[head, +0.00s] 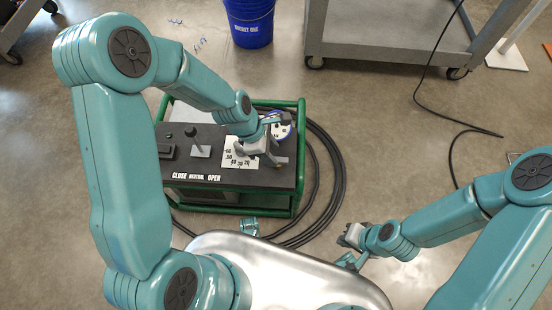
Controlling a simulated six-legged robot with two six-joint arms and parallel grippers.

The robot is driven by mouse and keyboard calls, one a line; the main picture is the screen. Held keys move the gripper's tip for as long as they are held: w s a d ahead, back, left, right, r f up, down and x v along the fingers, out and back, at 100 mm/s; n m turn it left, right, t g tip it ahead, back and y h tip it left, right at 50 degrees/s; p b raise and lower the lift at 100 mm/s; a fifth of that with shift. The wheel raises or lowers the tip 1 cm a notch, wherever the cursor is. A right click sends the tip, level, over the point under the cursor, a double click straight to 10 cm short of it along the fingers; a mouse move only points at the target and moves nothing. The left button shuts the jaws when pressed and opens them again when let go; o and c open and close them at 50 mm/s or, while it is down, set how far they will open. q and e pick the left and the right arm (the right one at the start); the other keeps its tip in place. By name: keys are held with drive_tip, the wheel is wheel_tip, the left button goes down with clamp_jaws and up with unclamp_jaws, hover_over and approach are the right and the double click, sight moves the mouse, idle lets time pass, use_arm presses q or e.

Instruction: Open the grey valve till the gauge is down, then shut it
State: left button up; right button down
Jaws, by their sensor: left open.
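My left gripper (270,152) is open over the right part of the cart's dark top, just below the round gauge (284,131). A small grey and brassy fitting (282,162) shows beside the gripper and may be the grey valve, but the hand hides much of that spot. I cannot tell if the gripper touches it. My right gripper (350,238) is low to the right of the cart, away from it; its jaws are too small to judge.
The green-framed cart (302,180) has a black lever (198,141) above a "CLOSE NEUTRAL OPEN" label and a white numbered plate (233,150). Black hose (338,165) loops around its right side. A blue bucket (248,22) and grey trolley (390,40) stand behind.

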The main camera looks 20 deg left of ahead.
sight(278, 159)
use_arm(q)
drive_tip(key=shift+b+x, duration=0.55)
drive_tip(key=shift+x, duration=1.35)
clamp_jaws()
